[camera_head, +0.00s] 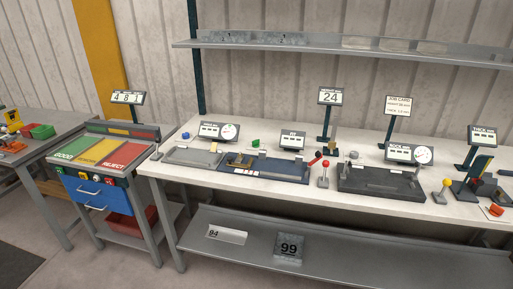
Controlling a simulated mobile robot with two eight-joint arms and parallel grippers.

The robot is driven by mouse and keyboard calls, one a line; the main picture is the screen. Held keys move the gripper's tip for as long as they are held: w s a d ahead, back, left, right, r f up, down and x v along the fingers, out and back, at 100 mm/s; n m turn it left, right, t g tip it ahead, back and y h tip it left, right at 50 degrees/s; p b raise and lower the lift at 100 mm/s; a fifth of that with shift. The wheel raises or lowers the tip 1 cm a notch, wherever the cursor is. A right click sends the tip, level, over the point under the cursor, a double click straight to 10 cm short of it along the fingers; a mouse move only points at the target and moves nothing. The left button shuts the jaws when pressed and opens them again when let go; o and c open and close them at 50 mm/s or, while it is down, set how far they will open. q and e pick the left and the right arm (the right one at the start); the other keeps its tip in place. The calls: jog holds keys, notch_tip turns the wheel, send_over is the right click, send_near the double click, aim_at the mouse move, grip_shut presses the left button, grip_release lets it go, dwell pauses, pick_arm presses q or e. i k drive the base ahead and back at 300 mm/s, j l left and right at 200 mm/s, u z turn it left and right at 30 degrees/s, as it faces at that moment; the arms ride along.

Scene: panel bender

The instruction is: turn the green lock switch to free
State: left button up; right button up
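A blue-fronted cabinet (88,193) stands at left, with a row of small switches along its upper front edge. A small green switch (82,175) shows there, below the green panel marked GOOD (68,149). It is too small to tell which way it is turned or to read a label. A small green piece (256,142) also stands on the long bench, behind the blue fixture; I cannot tell whether it is a switch. Neither of my grippers is in view, and nothing is seen touching the cabinet.
Yellow and red REJECT panels (124,155) top the cabinet. The long white bench (320,184) holds fixtures, displays and upright levers (323,172). A shelf (350,50) hangs above. Another table (50,146) stands at far left. The floor (110,266) before the cabinet is clear.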

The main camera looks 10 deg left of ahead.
aim_at(255, 143)
jog(key=i+j, duration=0.2)
jog(key=i, duration=0.35)
jog(key=i+j, duration=0.15)
jog(key=i, duration=0.35)
jog(key=i+j+u, duration=0.15)
jog(key=u, duration=0.3)
jog(key=i+u, duration=0.4)
jog(key=i+j+u, duration=0.1)
jog(key=u, duration=0.35)
jog(key=i, duration=0.6)
